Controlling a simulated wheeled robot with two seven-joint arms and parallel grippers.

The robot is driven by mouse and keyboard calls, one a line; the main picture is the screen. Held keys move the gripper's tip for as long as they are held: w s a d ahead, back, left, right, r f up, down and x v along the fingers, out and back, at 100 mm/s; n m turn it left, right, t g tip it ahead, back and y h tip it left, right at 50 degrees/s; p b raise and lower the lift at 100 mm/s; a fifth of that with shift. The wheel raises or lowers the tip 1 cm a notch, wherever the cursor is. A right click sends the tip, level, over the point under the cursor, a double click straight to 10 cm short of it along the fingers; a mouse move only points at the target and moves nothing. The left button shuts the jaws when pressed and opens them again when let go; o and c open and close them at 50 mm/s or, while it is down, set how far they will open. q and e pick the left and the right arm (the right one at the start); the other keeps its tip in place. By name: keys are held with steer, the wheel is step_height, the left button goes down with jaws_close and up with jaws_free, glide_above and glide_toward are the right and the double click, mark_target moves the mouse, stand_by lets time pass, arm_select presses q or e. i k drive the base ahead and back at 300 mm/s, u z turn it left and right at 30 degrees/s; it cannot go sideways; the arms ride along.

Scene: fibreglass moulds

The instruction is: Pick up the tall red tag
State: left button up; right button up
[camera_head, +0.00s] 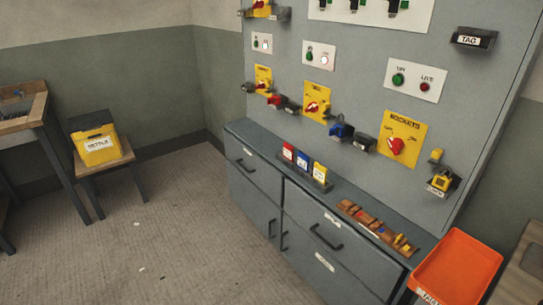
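A red tag (288,153) stands upright in a dark holder (317,183) on the top of the grey cabinet. It is at the left end of a row, beside a blue tag (302,160) and a yellow tag (320,171). Each tag has a white label, too small to read. The red tag's lower end is hidden in the holder. Neither of my grippers shows in the head view.
The cabinet top (256,137) is narrow, with a panel (350,60) of switches and protruding locks behind it. A wooden rack (375,225) and an orange tray (458,265) lie to the right. A yellow box (97,148) stands on a stool. The floor at left is largely clear.

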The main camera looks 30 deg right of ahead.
mark_target(287, 150)
steer(key=u, duration=0.35)
steer(key=i, duration=1.65)
steer(key=z, duration=0.25)
steer(key=i, duration=1.6)
steer(key=z, duration=1.8)
steer(key=i, duration=0.65)
steer(key=z, duration=0.55)
